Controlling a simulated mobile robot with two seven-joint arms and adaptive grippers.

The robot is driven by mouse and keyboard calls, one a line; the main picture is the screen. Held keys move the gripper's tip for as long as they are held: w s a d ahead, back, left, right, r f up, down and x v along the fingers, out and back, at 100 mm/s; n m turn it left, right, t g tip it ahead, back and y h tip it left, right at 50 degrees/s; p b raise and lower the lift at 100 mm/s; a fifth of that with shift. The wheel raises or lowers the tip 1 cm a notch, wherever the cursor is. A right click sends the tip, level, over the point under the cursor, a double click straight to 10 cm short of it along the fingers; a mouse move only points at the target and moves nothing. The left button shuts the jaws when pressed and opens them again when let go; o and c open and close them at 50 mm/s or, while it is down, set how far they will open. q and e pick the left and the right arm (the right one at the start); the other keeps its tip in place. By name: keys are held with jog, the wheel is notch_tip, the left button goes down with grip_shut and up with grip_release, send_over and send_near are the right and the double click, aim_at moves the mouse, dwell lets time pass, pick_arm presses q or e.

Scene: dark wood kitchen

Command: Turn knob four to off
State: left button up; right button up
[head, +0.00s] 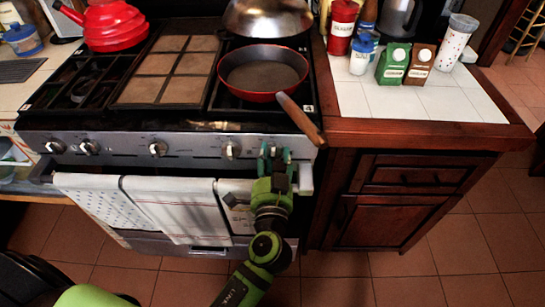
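The stove front has a row of metal knobs: one at far left (55,147), a second (90,147), a third (157,149) and a fourth visible one (232,150) right of centre. My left gripper (276,155) reaches up from below to the right end of this panel. Its fingertips are in front of the panel and look somewhat apart. A small number label (309,108) sits on the cooktop's right corner. My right gripper is not in view.
A red-rimmed pan (264,75) sits at the right of the cooktop, its wooden handle (300,119) overhanging the front edge above my gripper. Towels (180,208) hang on the oven handle below the knobs. A red kettle (115,25) stands back left. A counter (440,100) adjoins at right.

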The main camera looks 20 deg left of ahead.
pick_arm(q)
jog(key=o, duration=0.3)
jog(key=shift+w+d+r, duration=0.1)
jog(key=shift+d+r, duration=0.1)
jog(key=shift+r, duration=0.25)
jog(key=shift+f, duration=0.15)
jog(key=shift+s+f, duration=0.1)
jog(key=shift+s, duration=0.1)
jog(key=v, duration=1.1)
jog(key=shift+s+d, duration=0.2)
jog(key=shift+s, duration=0.1)
